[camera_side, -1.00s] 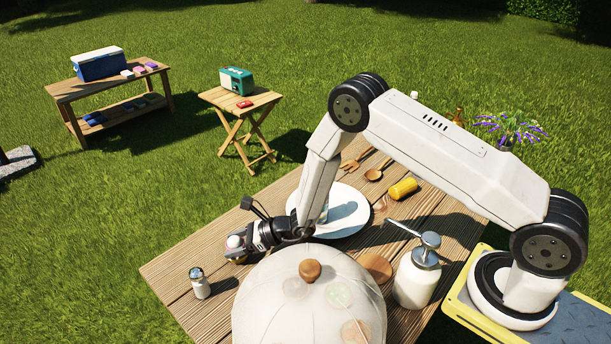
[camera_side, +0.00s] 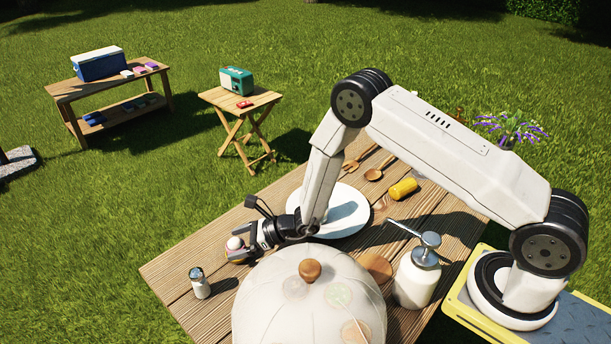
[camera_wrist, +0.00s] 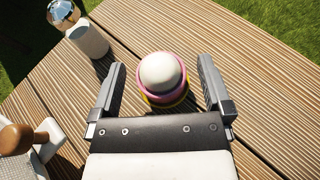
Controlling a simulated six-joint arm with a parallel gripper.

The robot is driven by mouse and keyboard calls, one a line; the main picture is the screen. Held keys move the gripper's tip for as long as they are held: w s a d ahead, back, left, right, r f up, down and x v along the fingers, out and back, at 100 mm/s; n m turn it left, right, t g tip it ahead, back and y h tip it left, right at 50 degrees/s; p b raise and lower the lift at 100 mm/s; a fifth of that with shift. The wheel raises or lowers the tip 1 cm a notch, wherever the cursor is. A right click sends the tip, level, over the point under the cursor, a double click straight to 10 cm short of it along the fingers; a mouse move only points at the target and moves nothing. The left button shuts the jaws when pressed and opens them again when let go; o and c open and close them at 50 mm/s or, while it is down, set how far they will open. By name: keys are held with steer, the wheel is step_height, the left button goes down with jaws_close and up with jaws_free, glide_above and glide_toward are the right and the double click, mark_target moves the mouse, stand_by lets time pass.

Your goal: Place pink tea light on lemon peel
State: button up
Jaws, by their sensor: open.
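In the wrist view a pink tea light (camera_wrist: 161,97) shows as a pink rim under a rounded white piece (camera_wrist: 161,71). A yellow edge, apparently the lemon peel (camera_wrist: 166,106), shows directly below the pink rim. The three look stacked and upright on the table. My gripper (camera_wrist: 162,65) is open, with one finger on each side of the stack and a visible gap to both. In the side view the white top (camera_side: 235,243) shows at the jaws, near the table's left edge; the lower parts are small and partly hidden there.
A salt shaker (camera_side: 200,284) stands close by. A big translucent dome with a wooden knob (camera_side: 310,270) stands in front of the arm. A white plate (camera_side: 348,207) lies behind it, and a pump bottle (camera_side: 416,280) stands to the right. The wooden table (camera_side: 165,266) ends just beyond the stack.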

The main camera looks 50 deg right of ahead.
steer(key=v, duration=1.1)
stand_by(0.5)
